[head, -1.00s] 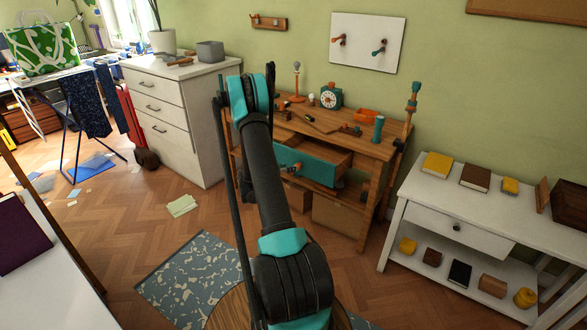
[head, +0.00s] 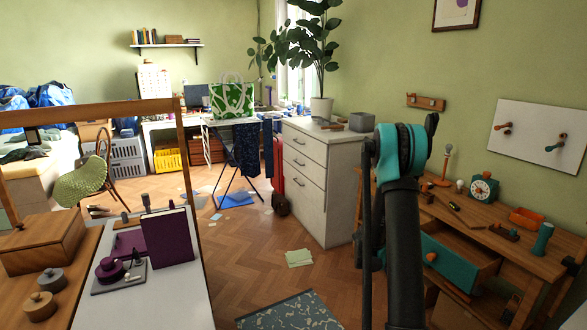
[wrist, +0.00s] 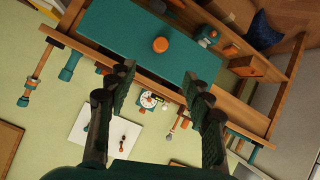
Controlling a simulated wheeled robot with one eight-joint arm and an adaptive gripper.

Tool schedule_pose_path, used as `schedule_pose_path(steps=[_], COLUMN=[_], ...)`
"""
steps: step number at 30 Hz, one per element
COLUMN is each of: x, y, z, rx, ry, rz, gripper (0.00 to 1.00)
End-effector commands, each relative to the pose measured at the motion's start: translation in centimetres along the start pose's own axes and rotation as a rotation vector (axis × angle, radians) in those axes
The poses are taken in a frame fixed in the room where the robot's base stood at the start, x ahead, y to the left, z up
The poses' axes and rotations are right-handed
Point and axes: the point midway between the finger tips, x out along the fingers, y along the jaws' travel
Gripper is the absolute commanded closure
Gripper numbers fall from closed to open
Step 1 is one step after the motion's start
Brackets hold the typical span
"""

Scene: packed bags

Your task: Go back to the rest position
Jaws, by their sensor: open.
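My gripper (wrist: 158,95) shows in the wrist view with its two dark fingers spread apart and nothing between them. Beyond the fingers is the wooden workbench (wrist: 265,75) with a teal drawer front (wrist: 125,40) and its orange knob (wrist: 160,45). In the head view my arm rises in front of the workbench (head: 540,275), and the fingers are hidden behind my own arm. The teal drawer (head: 455,268) of the bench is pulled out.
A white chest of drawers (head: 318,190) stands left of the bench. A white table (head: 165,295) with a purple book (head: 167,238) is at the lower left. A patterned rug (head: 290,312) and papers (head: 299,257) lie on the floor. The middle floor (head: 250,265) is mostly clear.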

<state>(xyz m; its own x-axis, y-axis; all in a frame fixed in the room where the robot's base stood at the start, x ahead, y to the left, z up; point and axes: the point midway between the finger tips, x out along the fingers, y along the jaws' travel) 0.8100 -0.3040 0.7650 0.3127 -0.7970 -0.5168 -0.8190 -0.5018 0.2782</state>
Motion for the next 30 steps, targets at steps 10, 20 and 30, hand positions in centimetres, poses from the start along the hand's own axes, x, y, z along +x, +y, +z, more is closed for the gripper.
schedule_pose_path(steps=[10, 20, 30], x=[-7.7, -14.9, -22.1], y=[2.6, 5.5, 8.7], z=[0.6, 3.2, 7.4], rx=[-0.132, -0.26, -0.389], ry=[-0.139, -0.25, -0.34], rz=[-0.131, -0.279, -0.454], gripper=[0.49, 0.49, 0.49])
